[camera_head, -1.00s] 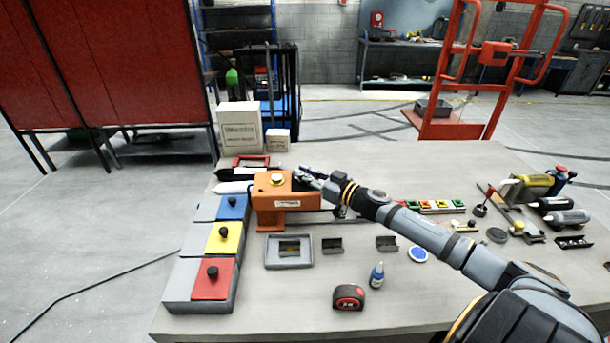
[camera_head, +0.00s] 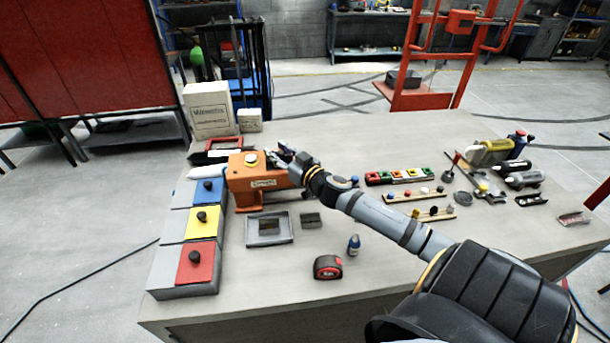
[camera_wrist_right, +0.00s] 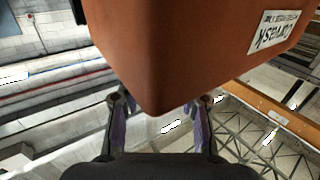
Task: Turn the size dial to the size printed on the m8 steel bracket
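I cannot tell whether this knob is the size dial. My right gripper (camera_head: 282,156) is at the machine's right end. In the right wrist view the machine's orange body (camera_wrist_right: 165,55) fills the upper middle, with an upside-down label. My right fingers (camera_wrist_right: 158,108) are apart below its corner; contact is unclear. A small dark grey bracket-like piece (camera_head: 311,220) lies on the table; no size is readable on it. My left gripper is not in view.
Bottles and small parts lie at right. My arm crosses the middle.

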